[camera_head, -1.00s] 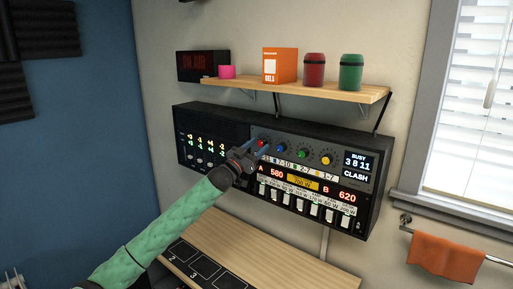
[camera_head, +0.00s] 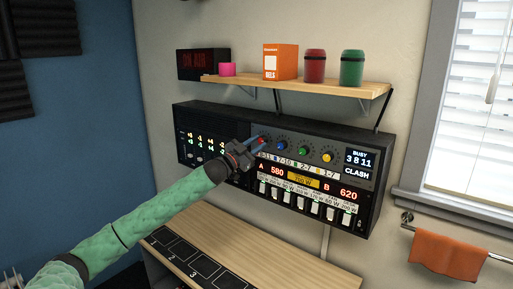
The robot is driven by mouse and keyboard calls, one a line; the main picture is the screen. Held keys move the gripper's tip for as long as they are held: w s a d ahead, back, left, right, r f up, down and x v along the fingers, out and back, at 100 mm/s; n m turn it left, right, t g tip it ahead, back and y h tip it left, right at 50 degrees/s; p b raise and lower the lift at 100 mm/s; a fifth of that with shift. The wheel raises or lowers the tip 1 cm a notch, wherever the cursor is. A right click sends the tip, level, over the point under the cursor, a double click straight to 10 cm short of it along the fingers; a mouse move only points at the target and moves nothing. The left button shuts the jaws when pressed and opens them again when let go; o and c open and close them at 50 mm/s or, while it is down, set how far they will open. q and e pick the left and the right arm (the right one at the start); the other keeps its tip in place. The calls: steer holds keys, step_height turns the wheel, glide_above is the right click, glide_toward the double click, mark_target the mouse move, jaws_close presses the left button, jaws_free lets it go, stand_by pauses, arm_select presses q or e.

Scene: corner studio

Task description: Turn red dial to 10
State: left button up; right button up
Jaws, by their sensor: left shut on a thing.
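The red dial (camera_head: 264,141) is the leftmost of a row of coloured dials on the black wall console (camera_head: 376,170). My left gripper (camera_head: 257,145) comes in from the lower left and is shut on the red dial, partly hiding it. The dial's pointer and setting cannot be made out. Blue (camera_head: 280,146), green (camera_head: 303,151) and yellow (camera_head: 327,156) dials sit to its right. A small display (camera_head: 359,163) reads "BUSY 3 8 11" and "CLASH". A label strip with number ranges runs under the dials. My right gripper does not show.
A wooden shelf (camera_head: 300,87) above the console holds an orange box (camera_head: 281,62), red and green canisters and a pink item. White switches (camera_head: 315,212) line the console's lower part. A wooden desk (camera_head: 270,255) with numbered dark pads lies below. An orange towel (camera_head: 447,256) hangs at right.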

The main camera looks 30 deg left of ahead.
arm_select(q)
steer(key=shift+m, duration=0.4)
steer(key=shift+m+g+h, duration=0.3)
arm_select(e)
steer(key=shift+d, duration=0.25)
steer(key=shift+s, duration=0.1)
arm_select(q)
steer(key=o, duration=0.9)
steer(key=shift+o, duration=0.4)
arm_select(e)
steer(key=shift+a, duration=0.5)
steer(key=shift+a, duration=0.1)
